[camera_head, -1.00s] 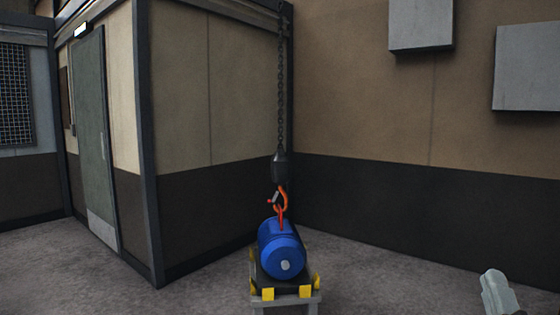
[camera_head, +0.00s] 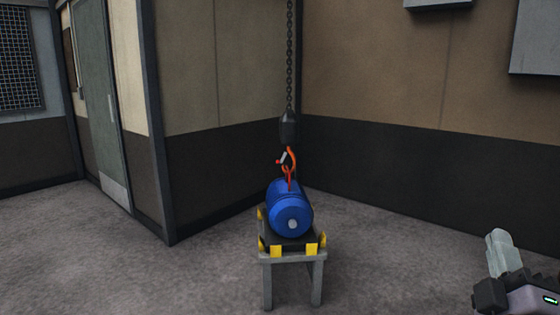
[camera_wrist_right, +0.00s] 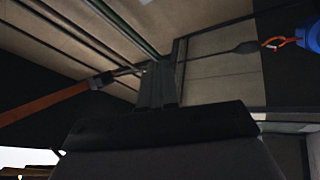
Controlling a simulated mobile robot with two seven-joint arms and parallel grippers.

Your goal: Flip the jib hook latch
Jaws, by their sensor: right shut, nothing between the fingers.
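An orange hook (camera_head: 292,158) hangs on a chain below a dark hook block (camera_head: 289,126). A small grey latch (camera_head: 284,157) with a red tip shows at the hook's opening; its exact position is too small to tell. The hook meets a red loop (camera_head: 289,177) on top of a blue cylinder (camera_head: 289,209). My right gripper (camera_head: 497,240) is shut and empty at the lower right, well away from the hook. In the right wrist view the gripper (camera_wrist_right: 158,84) is shut, with the orange hook (camera_wrist_right: 279,42) far off at the upper right. My left gripper is out of view.
The blue cylinder lies on a grey stand (camera_head: 290,256) with yellow corner brackets. A wall corner stands behind it, with a door (camera_head: 98,105) at left. The floor (camera_head: 400,235) between the stand and my right gripper looks clear.

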